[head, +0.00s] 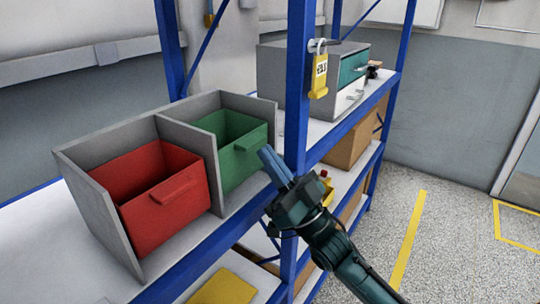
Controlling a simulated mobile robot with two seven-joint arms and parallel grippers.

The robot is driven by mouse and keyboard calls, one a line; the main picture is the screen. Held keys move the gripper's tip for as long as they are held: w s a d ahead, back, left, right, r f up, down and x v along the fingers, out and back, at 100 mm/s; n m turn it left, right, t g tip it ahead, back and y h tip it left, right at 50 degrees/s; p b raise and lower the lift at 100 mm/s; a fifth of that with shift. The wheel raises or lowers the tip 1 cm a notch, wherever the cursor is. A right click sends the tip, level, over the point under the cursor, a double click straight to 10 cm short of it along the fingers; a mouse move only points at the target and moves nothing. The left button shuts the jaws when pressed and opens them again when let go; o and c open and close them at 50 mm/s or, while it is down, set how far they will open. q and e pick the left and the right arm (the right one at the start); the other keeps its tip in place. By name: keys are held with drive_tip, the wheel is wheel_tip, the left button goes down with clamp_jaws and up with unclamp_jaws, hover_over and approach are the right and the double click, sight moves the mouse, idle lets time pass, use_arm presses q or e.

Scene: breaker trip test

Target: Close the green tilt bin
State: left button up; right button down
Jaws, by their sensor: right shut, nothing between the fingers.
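The green tilt bin (228,148) sits in the right compartment of a grey housing (88,221) on the shelf. It is tilted out, with its open top and inside showing. My right gripper (264,152) is shut and empty. In the picture its fingertips are at the right edge of the green bin's front; I cannot tell whether they touch it. My left gripper is not in view.
A red tilt bin (160,198) in the left compartment is also tilted out. A blue rack post (297,90) stands right behind my right gripper. A yellow padlock (319,75) hangs beside it. A grey drawer cabinet (285,75) stands farther along the shelf.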

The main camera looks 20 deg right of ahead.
drive_tip(key=shift+w+a, duration=0.15)
drive_tip(key=shift+w+a+r, duration=0.15)
drive_tip(key=shift+w+a, duration=0.05)
drive_tip(key=shift+w, duration=0.1)
drive_tip(key=shift+r, duration=0.2)
drive_tip(key=shift+d, duration=0.1)
